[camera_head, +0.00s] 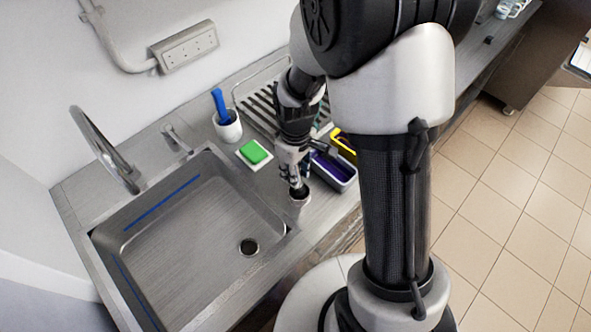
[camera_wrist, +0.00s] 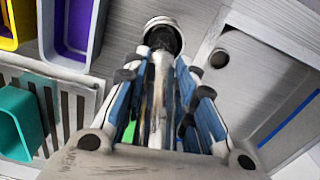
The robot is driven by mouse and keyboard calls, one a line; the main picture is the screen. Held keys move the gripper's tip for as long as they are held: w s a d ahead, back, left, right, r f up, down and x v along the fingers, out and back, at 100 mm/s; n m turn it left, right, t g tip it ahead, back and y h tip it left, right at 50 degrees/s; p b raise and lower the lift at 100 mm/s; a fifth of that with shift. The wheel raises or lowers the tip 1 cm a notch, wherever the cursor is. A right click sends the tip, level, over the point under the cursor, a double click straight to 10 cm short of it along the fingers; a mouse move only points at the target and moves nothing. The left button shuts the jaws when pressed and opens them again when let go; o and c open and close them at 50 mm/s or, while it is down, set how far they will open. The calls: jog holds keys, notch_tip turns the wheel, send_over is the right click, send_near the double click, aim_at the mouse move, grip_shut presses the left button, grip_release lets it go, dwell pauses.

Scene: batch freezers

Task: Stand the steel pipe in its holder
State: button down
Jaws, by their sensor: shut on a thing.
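The steel pipe (camera_wrist: 159,95) is between the fingers of my gripper (camera_wrist: 162,80), which is shut on it. In the wrist view the pipe runs away from the camera toward the round holder (camera_wrist: 178,36), a light-rimmed cup with a dark opening. The pipe's far end overlaps that opening; I cannot tell how deep it sits. In the head view my gripper (camera_head: 294,176) points down, directly above the small holder (camera_head: 300,202) on the counter beside the sink. The pipe is mostly hidden by the gripper there.
The sink (camera_head: 185,225) is left of the holder. A grey bin with a purple inside (camera_head: 345,183) stands close to the gripper's right, a yellow bin (camera_head: 343,138) behind it. A green sponge (camera_head: 254,151), a cup (camera_head: 229,131) with a blue handle and a rack (camera_head: 253,85) stand behind.

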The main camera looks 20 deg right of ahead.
jog(key=shift+f+b, duration=0.35)
jog(key=shift+f, duration=0.15)
jog(key=c, duration=1.6)
grip_release()
notch_tip(320, 180, up, 11)
jog(key=p, duration=0.8)
jog(key=shift+p, duration=0.3)
